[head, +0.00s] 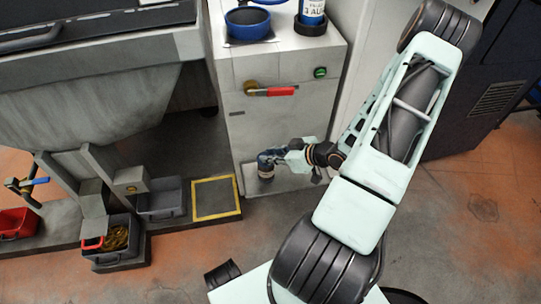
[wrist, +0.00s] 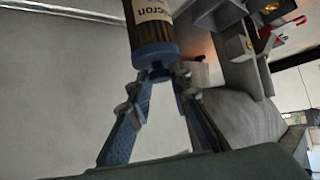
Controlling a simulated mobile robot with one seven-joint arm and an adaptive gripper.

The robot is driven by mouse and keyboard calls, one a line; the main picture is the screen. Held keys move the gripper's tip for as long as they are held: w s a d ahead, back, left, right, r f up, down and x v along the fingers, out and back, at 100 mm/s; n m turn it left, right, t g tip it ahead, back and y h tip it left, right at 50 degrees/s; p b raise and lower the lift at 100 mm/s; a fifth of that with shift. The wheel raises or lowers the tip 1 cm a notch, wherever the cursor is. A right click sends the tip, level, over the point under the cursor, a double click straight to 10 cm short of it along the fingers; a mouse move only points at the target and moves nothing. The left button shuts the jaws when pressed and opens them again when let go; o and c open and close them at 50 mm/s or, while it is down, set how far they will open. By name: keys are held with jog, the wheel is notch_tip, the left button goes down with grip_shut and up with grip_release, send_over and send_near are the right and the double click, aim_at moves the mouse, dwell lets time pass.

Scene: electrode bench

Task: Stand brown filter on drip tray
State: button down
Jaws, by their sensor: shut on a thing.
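The brown filter (wrist: 153,18) has a blue end cap and a white label with black lettering. In the wrist view my gripper (wrist: 160,78) is shut on the small blue neck of that cap. In the head view the filter (head: 266,171) hangs upright, blue end up, at the foot of the grey cabinet, with my gripper (head: 274,157) at its top. A pale low ledge (head: 293,181), which may be the drip tray, lies beneath. I cannot tell whether the filter's bottom touches it.
The grey cabinet (head: 262,130) stands right behind the filter, with a red-handled valve (head: 282,91). On its top are a blue bowl (head: 246,25) and a blue-and-white filter (head: 312,10). A yellow-framed square (head: 235,196) and bins (head: 159,200) lie left.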

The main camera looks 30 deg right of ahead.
jog(key=shift+f, duration=0.1)
jog(key=c, duration=1.8)
grip_release()
jog(key=shift+o, duration=0.2)
jog(key=shift+s+d+r, duration=0.1)
jog(key=shift+r, duration=0.2)
jog(key=p+v, duration=0.4)
jog(key=v, duration=0.7)
jog(key=shift+s+r+p, duration=0.2)
jog(key=shift+s+p, duration=0.1)
